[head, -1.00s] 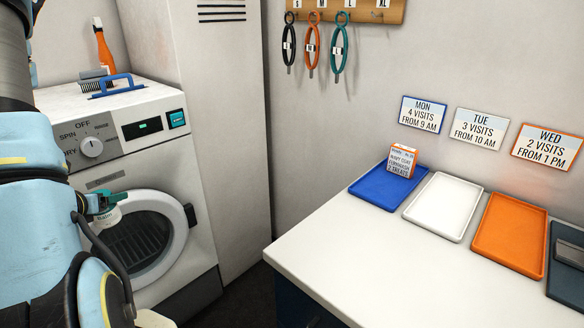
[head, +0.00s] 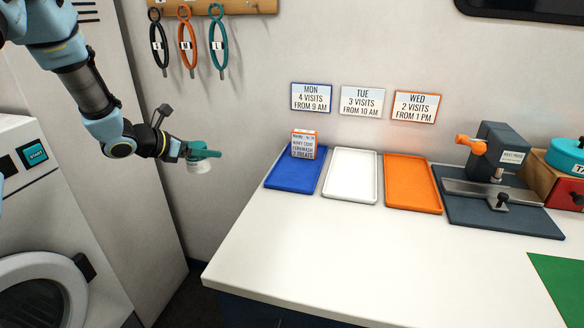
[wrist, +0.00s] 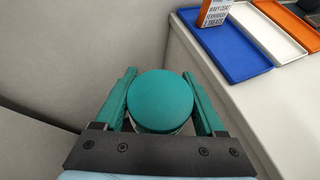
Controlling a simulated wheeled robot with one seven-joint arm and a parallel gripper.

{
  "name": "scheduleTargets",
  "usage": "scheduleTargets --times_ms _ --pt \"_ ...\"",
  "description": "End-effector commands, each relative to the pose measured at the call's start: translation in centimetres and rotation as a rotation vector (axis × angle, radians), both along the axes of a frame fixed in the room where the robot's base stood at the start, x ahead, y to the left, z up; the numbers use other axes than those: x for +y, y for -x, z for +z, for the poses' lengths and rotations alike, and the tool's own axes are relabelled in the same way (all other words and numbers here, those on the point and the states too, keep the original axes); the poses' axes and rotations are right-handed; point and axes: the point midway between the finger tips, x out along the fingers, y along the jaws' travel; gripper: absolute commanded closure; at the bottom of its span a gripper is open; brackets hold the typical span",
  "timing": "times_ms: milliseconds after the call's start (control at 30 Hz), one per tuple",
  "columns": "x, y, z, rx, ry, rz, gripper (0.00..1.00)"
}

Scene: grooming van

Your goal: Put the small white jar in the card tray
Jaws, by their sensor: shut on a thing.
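The small white jar (head: 199,167) has a teal lid (wrist: 160,100). My gripper (head: 203,154) is shut on it and holds it in the air, left of the worktop. In the wrist view the lid sits between the two teal fingers of my gripper (wrist: 160,78). A blue tray (head: 283,183), a white tray (head: 350,178) and an orange tray (head: 412,185) lie in a row against the wall. A small orange-and-white printed box or card (head: 303,145) stands at the back of the blue tray; its small print is partly unclear. The white and orange trays look empty.
Signs for MON (head: 311,98), TUE (head: 361,101) and WED (head: 416,106) hang above the trays. A dark device with an orange handle (head: 497,160) stands right of them. The worktop's front (head: 330,250) is clear. Grooming loops (head: 188,45) hang behind my arm.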

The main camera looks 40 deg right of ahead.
Motion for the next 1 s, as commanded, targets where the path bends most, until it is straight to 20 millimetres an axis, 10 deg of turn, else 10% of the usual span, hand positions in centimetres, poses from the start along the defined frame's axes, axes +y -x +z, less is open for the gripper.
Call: scheduleTargets --times_ms 200,400,667,1000 --pt "-12.0 6.7 2.6 -0.005 0.004 -0.255 0.91" --pt "-19.4 12.5 5.0 -0.003 0.004 -0.406 0.91" --pt "-22.9 15.8 6.0 0.003 -0.001 -0.474 0.91" --pt "-23.1 15.9 0.9 0.003 0.000 -0.477 0.91"
